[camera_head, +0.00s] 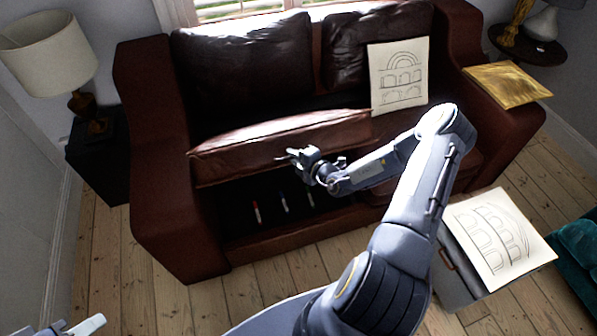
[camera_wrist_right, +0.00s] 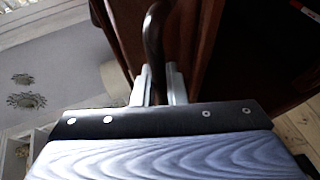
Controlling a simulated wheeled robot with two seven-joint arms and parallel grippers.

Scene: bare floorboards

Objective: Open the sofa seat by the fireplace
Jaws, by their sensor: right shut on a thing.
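The dark brown leather sofa (camera_head: 155,150) stands against the wall below a window. Its left seat (camera_head: 270,138) is tilted up at the front, with a dark open space (camera_head: 265,205) under it. Several small pen-like items lie in that space. My right gripper (camera_head: 295,155) is at the front of the raised seat. In the right wrist view the right gripper (camera_wrist_right: 158,85) is shut on a dark curved handle (camera_wrist_right: 153,40). My left gripper (camera_head: 85,325) shows only partly at the bottom left corner, and its opening is unclear. No fireplace is in view.
A gold book-like item (camera_head: 507,85) lies on the right armrest. Another drawing (camera_head: 495,238) lies at the front right, near a teal item (camera_head: 578,260). A lamp (camera_head: 50,55) stands left. Floorboards (camera_head: 105,270) are clear at front left.

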